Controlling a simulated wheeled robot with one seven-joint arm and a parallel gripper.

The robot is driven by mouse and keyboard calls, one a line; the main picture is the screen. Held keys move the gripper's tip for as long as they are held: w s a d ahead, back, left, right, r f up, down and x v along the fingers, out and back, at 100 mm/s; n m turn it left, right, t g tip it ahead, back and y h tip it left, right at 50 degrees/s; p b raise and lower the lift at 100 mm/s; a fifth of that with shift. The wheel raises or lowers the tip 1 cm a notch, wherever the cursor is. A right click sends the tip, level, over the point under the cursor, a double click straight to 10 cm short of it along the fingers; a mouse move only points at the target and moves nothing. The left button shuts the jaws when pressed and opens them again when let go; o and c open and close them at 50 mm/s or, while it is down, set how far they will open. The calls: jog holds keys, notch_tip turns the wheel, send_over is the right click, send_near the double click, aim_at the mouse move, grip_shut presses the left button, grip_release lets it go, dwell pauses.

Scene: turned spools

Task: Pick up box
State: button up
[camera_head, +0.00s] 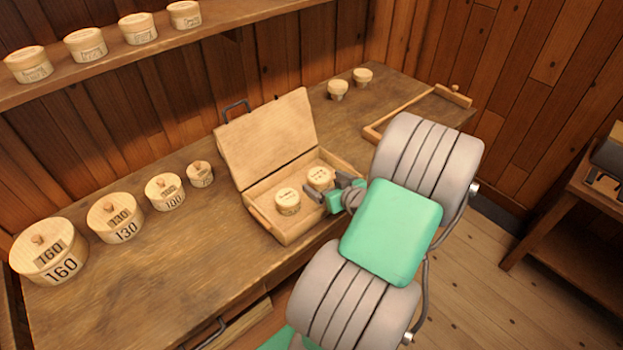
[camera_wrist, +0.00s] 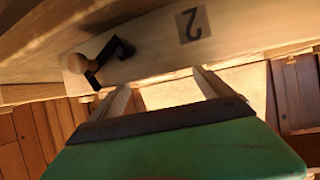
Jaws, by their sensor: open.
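A light wooden box (camera_head: 266,138) stands open on the workbench, its lid tilted back. Two small round wooden pots, one on the left (camera_head: 288,201) and one on the right (camera_head: 320,178), sit inside it. My gripper (camera_head: 326,189) is at the box's right front side, its fingers open near the right pot. In the wrist view, my open gripper (camera_wrist: 165,84) faces a pale wooden panel (camera_wrist: 150,48) with a dark "2", a black latch and a round knob. I cannot tell whether the fingers touch it. My arm hides part of the box's right side.
Several lidded round boxes, the largest marked 160 (camera_head: 48,252), line the bench (camera_head: 190,262) on the left. Two small pots (camera_head: 338,90) stand at the back. A shallow wooden tray (camera_head: 405,106) lies at the right. A shelf (camera_head: 120,54) with more pots hangs above.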

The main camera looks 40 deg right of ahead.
aim_at(315, 174)
jog(key=p+x, duration=0.1)
jog(key=x, duration=0.4)
jog(key=d+p+x, duration=0.1)
jog(key=x, duration=0.2)
jog(key=shift+r+p, duration=0.15)
jog(key=shift+p, duration=0.15)
jog(key=shift+c, duration=0.4)
jog(key=c, duration=1.3)
